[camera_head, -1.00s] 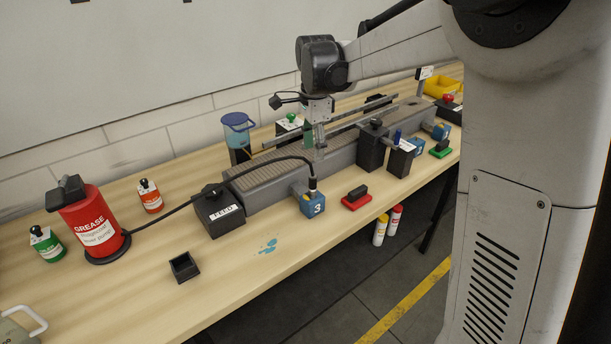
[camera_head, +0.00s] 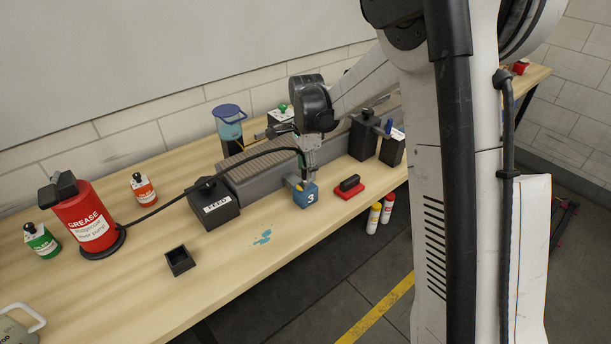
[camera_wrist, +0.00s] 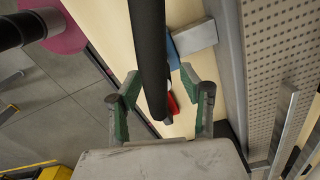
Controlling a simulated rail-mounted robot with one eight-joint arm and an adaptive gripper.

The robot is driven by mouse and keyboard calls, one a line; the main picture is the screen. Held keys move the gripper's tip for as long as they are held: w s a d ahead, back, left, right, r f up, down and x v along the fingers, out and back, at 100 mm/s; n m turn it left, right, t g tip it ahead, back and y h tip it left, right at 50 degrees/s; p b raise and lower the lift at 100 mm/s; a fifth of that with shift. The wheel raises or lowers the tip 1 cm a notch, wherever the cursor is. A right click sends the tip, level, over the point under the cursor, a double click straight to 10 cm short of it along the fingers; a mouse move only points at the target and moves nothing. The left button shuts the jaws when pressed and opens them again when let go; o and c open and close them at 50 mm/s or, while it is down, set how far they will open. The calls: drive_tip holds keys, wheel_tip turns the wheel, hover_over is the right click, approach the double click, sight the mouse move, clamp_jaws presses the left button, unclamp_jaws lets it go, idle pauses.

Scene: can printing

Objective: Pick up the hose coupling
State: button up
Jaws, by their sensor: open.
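The hose coupling (camera_head: 303,172) is the dark end of the black hose, low over the blue block marked 3 (camera_head: 307,197), and my gripper partly hides it. In the wrist view the thick black hose (camera_wrist: 150,50) runs down between my two fingers, and its end (camera_wrist: 165,112) lies between them. My gripper (camera_head: 308,162) points down over the blue block. In the wrist view its fingers (camera_wrist: 165,92) are spread, with a gap on each side of the hose. I cannot tell how well the fingertips line up with the coupling in height.
The hose runs left past a black box (camera_head: 213,207) to the red grease pump (camera_head: 88,222). A grey conveyor (camera_head: 262,172) lies behind the block. A red base with a black handle (camera_head: 349,188) stands right of it. The front table left of the block is mostly clear.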

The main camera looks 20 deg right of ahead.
drive_tip(key=shift+w+f, duration=0.1)
drive_tip(key=shift+f, duration=1.35)
clamp_jaws()
